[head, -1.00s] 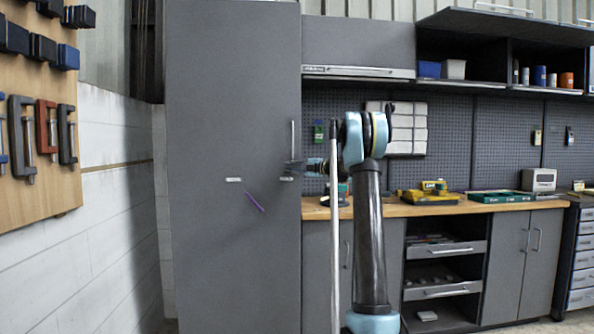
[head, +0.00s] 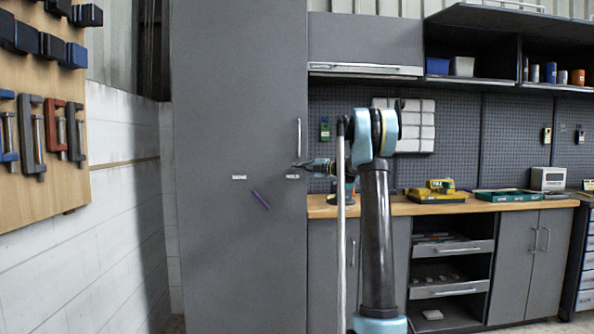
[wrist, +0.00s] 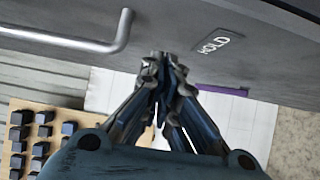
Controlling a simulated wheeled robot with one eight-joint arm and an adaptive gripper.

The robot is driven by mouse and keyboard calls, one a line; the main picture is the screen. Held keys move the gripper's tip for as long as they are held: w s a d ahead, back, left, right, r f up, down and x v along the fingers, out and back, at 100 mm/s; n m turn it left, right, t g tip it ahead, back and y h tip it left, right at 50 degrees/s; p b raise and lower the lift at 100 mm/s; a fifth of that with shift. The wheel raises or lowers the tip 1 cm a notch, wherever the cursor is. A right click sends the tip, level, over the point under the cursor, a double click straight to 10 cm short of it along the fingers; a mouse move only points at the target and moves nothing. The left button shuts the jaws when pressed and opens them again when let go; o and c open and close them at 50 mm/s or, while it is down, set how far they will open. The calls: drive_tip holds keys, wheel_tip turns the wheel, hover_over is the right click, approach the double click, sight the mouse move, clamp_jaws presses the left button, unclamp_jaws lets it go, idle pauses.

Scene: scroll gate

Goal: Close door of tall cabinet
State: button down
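The tall cabinet's grey door (head: 235,95) stands upright at centre left in the head view. Its vertical bar handle (head: 298,137) is near the right edge and also shows at the top left of the wrist view (wrist: 75,40). My gripper (head: 297,165) is at the door's right edge, just below the handle and above a small HOLD label (wrist: 214,44). In the wrist view my gripper (wrist: 160,62) has its fingertips together, with nothing between them, close to the door face. I cannot tell whether they touch it or whether the door has a gap.
A wooden board with clamps (head: 50,190) hangs at the left by a white wall (head: 120,240). A workbench (head: 465,206) with tools and drawers stands right of the cabinet.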

drive_tip(key=s+d+r, duration=0.1)
drive_tip(key=s+d, duration=0.2)
drive_tip(key=d, duration=0.7)
drive_tip(key=s+d+r+m+t+h, duration=0.55)
drive_tip(key=r+m+t+h, duration=0.35)
drive_tip(key=m, duration=0.3)
drive_tip(key=s+d+f+m+g+h, duration=0.1)
drive_tip(key=s+d+f+m+h, duration=0.2)
drive_tip(key=s+f+m+h, duration=0.3)
drive_tip(key=s+d+f+m+g+h, duration=0.1)
drive_tip(key=s+d+f+m+h, duration=0.3)
drive_tip(key=s, duration=0.4)
drive_tip(key=s+a+f+m+g, duration=0.2)
drive_tip(key=s+f+m+g, duration=0.45)
drive_tip(key=s+f, duration=1.35)
drive_tip(key=s+a+f+g+y, duration=0.2)
drive_tip(key=s+a+f+g, duration=0.2)
drive_tip(key=s+f, duration=0.4)
drive_tip(key=s+a+f+g+y, duration=0.1)
drive_tip(key=s+a+f+g, duration=0.3)
drive_tip(key=s+f, duration=0.5)
drive_tip(key=s+m, duration=0.1)
drive_tip(key=s, duration=0.4)
drive_tip(key=shift+s+f+y, duration=0.2)
drive_tip(key=shift+s+y, duration=0.1)
drive_tip(key=shift+y, duration=0.1)
